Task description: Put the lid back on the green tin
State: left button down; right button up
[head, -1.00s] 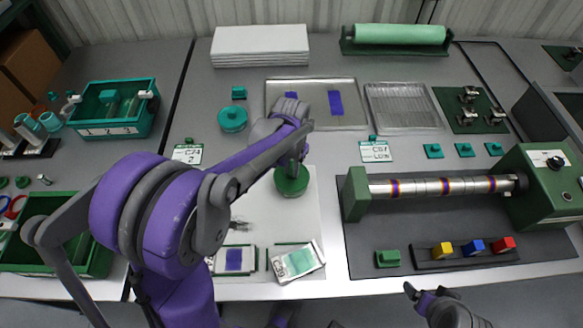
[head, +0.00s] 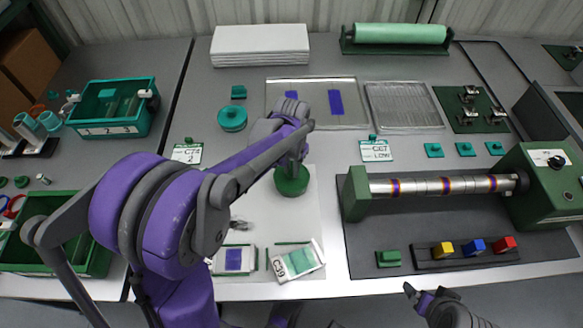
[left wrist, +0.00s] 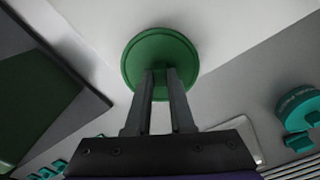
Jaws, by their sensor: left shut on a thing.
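A round green lid (left wrist: 160,62) shows in the left wrist view between and beyond the fingertips of my left gripper (left wrist: 160,78). My left gripper (head: 291,164) is shut on the lid, pointing down. In the head view a round green body, which looks like the green tin (head: 291,184), is right below the fingers on the white sheet. The gripper and arm partly cover its top, so I cannot tell whether the lid rests level on it. My right gripper (head: 426,298) is at the bottom edge, away from the tin, and its jaws are unclear.
A teal round container (head: 232,118) stands behind and left of the tin. A roller machine (head: 440,187) is on the right. Small cards (head: 298,262) lie in front on the sheet (head: 317,215). A metal tray (head: 350,92) lies behind. A teal bin (head: 115,131) is at left.

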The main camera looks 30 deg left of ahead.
pick_arm(q)
jog(key=shift+c, duration=1.1)
grip_release()
jog(key=shift+r+p, duration=2.3)
jog(key=shift+r, duration=1.25)
jog(key=shift+c, duration=0.2)
grip_shut()
